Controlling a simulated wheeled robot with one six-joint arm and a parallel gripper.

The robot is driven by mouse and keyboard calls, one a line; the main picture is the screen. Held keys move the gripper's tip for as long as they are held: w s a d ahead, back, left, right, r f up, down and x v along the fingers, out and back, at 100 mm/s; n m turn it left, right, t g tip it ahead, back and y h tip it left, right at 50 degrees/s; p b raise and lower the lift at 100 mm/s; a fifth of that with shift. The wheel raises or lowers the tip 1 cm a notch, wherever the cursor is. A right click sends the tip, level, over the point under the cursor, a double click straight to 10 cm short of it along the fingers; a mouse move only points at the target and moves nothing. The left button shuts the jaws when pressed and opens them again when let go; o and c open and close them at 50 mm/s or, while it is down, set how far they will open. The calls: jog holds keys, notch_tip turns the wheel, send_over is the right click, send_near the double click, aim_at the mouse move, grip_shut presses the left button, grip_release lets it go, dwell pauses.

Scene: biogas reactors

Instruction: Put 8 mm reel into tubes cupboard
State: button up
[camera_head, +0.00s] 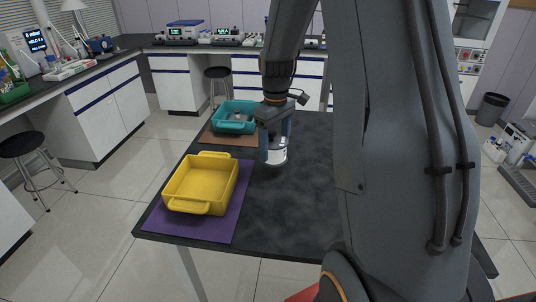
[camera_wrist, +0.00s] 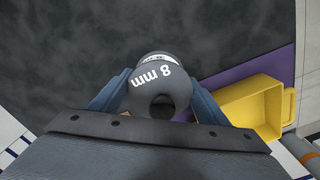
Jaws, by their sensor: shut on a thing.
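The 8 mm reel (camera_wrist: 160,84) is a dark grey disc with a round centre hole and white "8 mm" lettering, seen in the wrist view. My gripper (camera_wrist: 157,100) is shut on it, with a blue finger on each side. In the head view my gripper (camera_head: 275,142) points down over the dark table, and the reel's pale lower part (camera_head: 276,157) shows between the fingers. I cannot tell whether the reel touches the table top. I cannot identify a tubes cupboard in these frames.
A yellow tray (camera_head: 202,183) sits on a purple mat (camera_head: 240,205) at the table's front left. A teal tray (camera_head: 232,125) sits on a brown mat (camera_head: 212,137) behind. The dark table (camera_head: 285,205) is otherwise bare where visible. Stools (camera_head: 25,148) and white cabinets (camera_head: 100,108) stand beyond.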

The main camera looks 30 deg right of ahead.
jog(key=shift+f+p, duration=0.55)
jog(key=shift+f, duration=2.1)
jog(key=shift+f, duration=0.1)
jog(key=o, duration=1.2)
